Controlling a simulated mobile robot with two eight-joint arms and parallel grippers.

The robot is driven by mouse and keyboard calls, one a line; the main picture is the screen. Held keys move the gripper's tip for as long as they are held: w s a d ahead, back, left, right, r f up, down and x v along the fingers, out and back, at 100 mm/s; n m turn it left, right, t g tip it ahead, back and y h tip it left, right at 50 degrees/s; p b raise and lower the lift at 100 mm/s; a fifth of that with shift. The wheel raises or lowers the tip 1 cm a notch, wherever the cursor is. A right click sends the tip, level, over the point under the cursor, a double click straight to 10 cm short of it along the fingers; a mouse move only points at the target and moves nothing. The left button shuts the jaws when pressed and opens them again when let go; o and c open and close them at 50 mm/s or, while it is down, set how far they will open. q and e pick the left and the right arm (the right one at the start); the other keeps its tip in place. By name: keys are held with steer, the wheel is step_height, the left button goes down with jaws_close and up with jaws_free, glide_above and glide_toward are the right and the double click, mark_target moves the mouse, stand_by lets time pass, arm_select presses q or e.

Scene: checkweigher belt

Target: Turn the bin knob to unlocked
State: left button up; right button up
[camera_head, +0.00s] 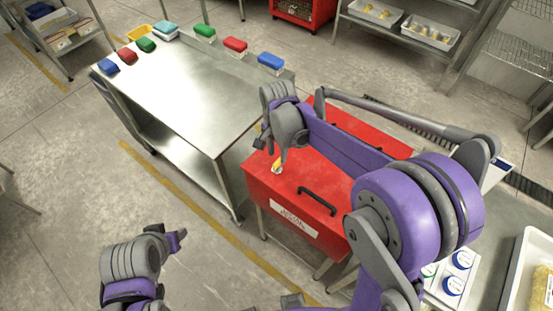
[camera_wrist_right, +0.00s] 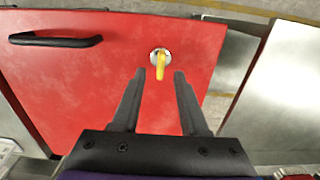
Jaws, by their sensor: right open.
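The bin knob (camera_wrist_right: 160,62) is a yellow lever on a round silver base, set in the red lid of the bin. It also shows in the head view (camera_head: 277,166), just below my right gripper. The red bin (camera_head: 257,190) has a black handle (camera_head: 317,201) and a white label on its front. My right gripper (camera_wrist_right: 159,76) is open above the lid, and the lever lies between its two fingertips in the wrist view. I cannot tell whether they touch it. My left gripper (camera_head: 176,240) is at the lower left, away from the bin; its jaw state is unclear.
A steel table (camera_head: 180,95) stands left of the bin, with several coloured blocks along its far edge. A counter with white and blue tubs (camera_head: 453,286) is at the lower right. Shelves with trays stand at the back.

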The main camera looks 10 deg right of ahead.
mark_target(277, 161)
steer(key=shift+f, duration=2.2)
steer(key=shift+c, duration=0.3)
jaws_close()
